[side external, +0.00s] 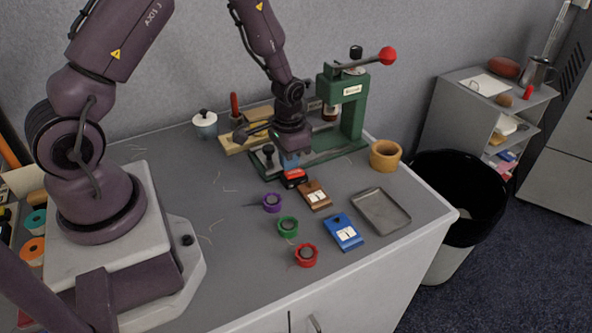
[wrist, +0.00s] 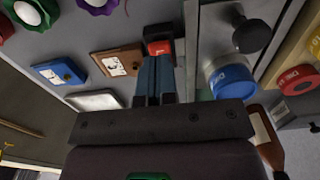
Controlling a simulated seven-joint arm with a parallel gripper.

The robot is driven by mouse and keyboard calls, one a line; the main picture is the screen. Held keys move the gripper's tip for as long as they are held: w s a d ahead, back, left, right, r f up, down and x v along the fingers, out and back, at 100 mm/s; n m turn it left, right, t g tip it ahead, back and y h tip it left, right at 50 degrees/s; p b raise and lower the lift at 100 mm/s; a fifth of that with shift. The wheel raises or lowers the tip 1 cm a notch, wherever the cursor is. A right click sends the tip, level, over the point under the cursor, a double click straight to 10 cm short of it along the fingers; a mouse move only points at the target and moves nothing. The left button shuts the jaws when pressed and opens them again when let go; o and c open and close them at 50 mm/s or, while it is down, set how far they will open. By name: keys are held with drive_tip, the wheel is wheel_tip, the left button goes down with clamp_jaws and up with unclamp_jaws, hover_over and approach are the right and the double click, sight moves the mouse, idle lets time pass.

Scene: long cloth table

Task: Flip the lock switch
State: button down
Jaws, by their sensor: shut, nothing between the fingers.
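A small black box with a red rocker-like top (side external: 294,177), apparently the lock switch, sits on the grey table in front of the green press. It also shows in the wrist view, where its red face (wrist: 160,47) bears a small pale mark. My gripper (side external: 291,162) is shut and empty, pointing down just above and behind the red top. In the wrist view the blue-grey fingertips (wrist: 157,60) lie together at the near edge of the red face. Whether they touch it I cannot tell. The switch's exact tilt is unclear.
A green press (side external: 355,105) with a red-knobbed lever stands behind my gripper. A brown box (side external: 314,195), a blue box (side external: 343,231), a grey tray (side external: 381,211) and purple, green and red scalloped pieces lie in front. A wooden cup (side external: 385,155) stands right. The table's left-middle is mostly clear.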

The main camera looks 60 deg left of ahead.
drive_tip(key=shift+f, duration=1)
idle(0.3)
drive_tip(key=shift+r, duration=3.5)
drive_tip(key=shift+s, duration=0.2)
drive_tip(key=s+g, duration=0.1)
drive_tip(key=s, duration=0.1)
wheel_tip(320, 180, up, 13)
drive_tip(key=n+t, duration=0.1)
hover_over(288, 174)
drive_tip(key=s+d, duration=0.4)
drive_tip(key=s, duration=0.4)
drive_tip(key=s+d+r+t, duration=0.2)
drive_tip(key=s+r, duration=0.1)
drive_tip(key=r, duration=0.3)
drive_tip(key=s+d+r+m+t, duration=0.1)
drive_tip(key=s+d+r+t, duration=0.1)
drive_tip(key=r, duration=0.4)
drive_tip(key=shift+s+d+t, duration=0.15)
drive_tip(key=shift+s+t, duration=0.65)
drive_tip(key=shift+s, duration=0.3)
